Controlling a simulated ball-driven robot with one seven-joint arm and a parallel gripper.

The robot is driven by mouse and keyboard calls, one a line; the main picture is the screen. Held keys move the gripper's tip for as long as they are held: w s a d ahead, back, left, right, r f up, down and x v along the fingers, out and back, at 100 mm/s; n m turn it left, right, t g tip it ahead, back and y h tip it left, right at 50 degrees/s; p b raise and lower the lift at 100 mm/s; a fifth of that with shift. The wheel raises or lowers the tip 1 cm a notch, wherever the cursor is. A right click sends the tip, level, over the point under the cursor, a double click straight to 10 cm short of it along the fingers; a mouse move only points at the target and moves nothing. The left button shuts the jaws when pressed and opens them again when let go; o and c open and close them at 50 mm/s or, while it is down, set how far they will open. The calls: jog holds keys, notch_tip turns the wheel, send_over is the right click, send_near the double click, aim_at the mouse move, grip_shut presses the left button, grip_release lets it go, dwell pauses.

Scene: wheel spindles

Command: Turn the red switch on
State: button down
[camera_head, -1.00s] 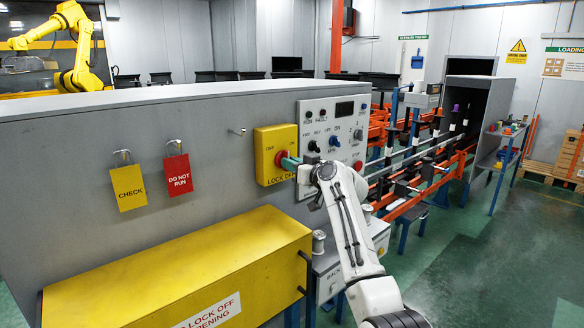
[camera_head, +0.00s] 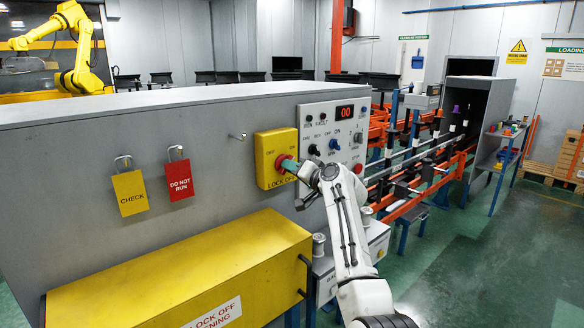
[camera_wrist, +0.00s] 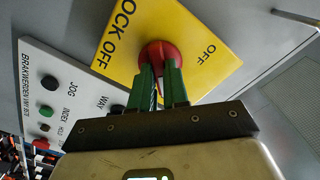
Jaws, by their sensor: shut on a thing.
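The red switch (camera_head: 279,161) is a round red knob on a yellow lock-off box (camera_head: 265,148), fixed to the grey cabinet wall. In the wrist view the red knob (camera_wrist: 158,55) shows against the yellow plate (camera_wrist: 185,22), with "OFF" to its right and "LOCK OFF" to its left. My gripper (camera_head: 288,164) reaches the knob from the right; its green fingers (camera_wrist: 160,72) are shut on the knob's sides. The fingers and the gripper body hide part of the knob. Its pointer position cannot be made out.
A grey control panel (camera_head: 334,125) with buttons and a lit red "00" display is right of the box. Red (camera_head: 179,180) and yellow (camera_head: 129,193) tags hang at left. A yellow cabinet (camera_head: 190,270) stands below. Green floor (camera_head: 450,260) is open at right.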

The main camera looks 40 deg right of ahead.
dwell(0.5)
jog(key=c, duration=1.1)
grip_release()
jog(key=shift+s, duration=0.15)
jog(key=s, duration=0.5)
jog(key=s+b, duration=0.1)
jog(key=s, duration=0.4)
jog(key=shift+s+d, duration=0.2)
jog(key=shift+s, duration=0.05)
